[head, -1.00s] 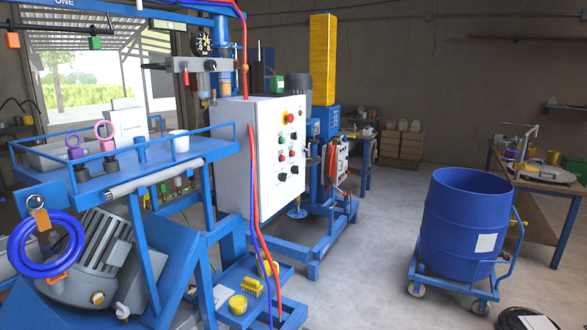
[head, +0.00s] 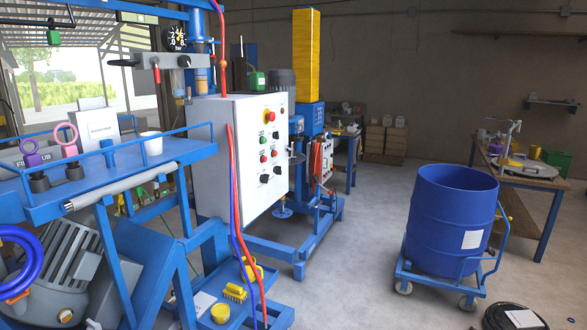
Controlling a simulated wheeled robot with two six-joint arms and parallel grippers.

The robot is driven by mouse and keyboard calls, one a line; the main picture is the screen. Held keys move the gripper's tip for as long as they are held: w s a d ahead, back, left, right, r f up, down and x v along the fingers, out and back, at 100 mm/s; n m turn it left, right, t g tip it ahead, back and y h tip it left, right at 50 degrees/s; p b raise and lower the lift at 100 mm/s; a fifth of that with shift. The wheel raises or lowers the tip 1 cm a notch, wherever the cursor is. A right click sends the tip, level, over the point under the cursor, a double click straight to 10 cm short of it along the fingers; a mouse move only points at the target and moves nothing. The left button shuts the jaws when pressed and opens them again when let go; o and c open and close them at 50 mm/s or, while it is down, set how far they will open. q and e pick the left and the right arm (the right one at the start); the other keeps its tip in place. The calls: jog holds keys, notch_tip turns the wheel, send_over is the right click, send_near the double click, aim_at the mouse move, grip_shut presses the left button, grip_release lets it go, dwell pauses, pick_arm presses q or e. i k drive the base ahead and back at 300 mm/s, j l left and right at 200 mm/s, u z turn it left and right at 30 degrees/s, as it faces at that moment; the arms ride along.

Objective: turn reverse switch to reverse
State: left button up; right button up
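A white control cabinet (head: 222,165) stands on a blue machine frame left of centre in the head view. Its panel faces right and is seen at a slant. It carries a red emergency button on yellow (head: 269,116), small green and red buttons, and black rotary switches (head: 264,178) low on the panel. Which switch is the reverse switch, and its setting, are too small to tell. Neither of my grippers is in view.
A blue shelf (head: 95,190) with a white cup (head: 151,143) juts out at the left, before the cabinet. Red and blue hoses (head: 240,210) hang beside the panel. A blue drum (head: 452,220) on a wheeled cart stands right. Open floor lies between.

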aim_at(278, 170)
jog(key=i+z, duration=0.25)
jog(key=i, duration=0.4)
jog(key=i+z, duration=0.25)
jog(key=i, duration=0.4)
jog(key=i+j+z, duration=0.25)
jog(key=i, duration=0.4)
